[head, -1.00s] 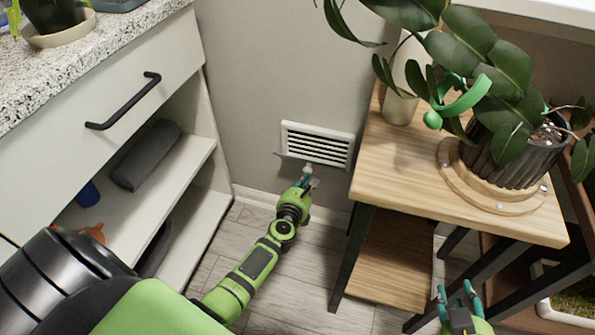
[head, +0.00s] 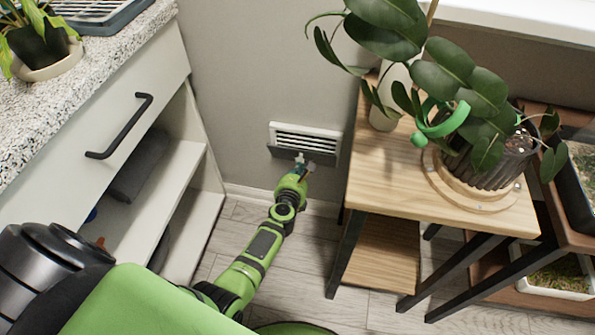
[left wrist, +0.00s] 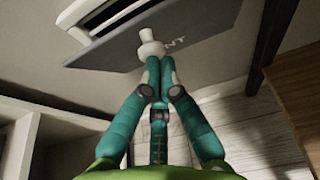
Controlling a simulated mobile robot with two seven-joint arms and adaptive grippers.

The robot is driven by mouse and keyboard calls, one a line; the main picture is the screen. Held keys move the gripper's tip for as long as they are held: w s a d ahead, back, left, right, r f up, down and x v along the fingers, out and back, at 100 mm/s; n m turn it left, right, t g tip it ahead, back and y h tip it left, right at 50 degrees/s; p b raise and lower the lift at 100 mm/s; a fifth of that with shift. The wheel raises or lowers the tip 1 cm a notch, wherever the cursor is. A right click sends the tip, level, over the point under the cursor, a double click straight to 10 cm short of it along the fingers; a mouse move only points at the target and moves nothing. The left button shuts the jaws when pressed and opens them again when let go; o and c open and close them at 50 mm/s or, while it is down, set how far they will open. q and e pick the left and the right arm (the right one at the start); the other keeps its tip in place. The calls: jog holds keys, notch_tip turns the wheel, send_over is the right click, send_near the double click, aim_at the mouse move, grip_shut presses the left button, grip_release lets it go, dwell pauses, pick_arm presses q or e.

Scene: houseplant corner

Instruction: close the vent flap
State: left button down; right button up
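The white slatted vent (head: 304,132) is low on the grey wall. Its grey flap (head: 300,157) is hinged along the lower part and stands partly raised, covering the lower slats; the upper slats show. In the left wrist view the flap (left wrist: 215,50) bears some lettering and a white knob (left wrist: 150,45), with a dark opening above. My left gripper (head: 303,168) is at the flap. In the left wrist view its teal fingers (left wrist: 158,62) are together at the knob and appear shut on it. My right gripper is out of view.
A white cabinet (head: 102,110) with a black handle and open shelves stands left of the vent. A wooden plant stand (head: 385,175) with a potted rubber plant (head: 480,160) stands close on the right. Floor (head: 300,275) shows between them.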

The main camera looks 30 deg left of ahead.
aim_at(302, 150)
pick_arm(q)
jog(key=shift+w+a+r+p, duration=0.25)
jog(key=shift+w+r+p, duration=0.35)
jog(key=shift+w+r, duration=0.6)
jog(key=shift+w+a+r, duration=0.15)
jog(key=shift+w+r, duration=0.15)
jog(key=shift+w, duration=0.25)
jog(key=shift+w+a+r, duration=0.1)
jog(key=shift+w+r, duration=0.2)
jog(key=shift+w, duration=0.25)
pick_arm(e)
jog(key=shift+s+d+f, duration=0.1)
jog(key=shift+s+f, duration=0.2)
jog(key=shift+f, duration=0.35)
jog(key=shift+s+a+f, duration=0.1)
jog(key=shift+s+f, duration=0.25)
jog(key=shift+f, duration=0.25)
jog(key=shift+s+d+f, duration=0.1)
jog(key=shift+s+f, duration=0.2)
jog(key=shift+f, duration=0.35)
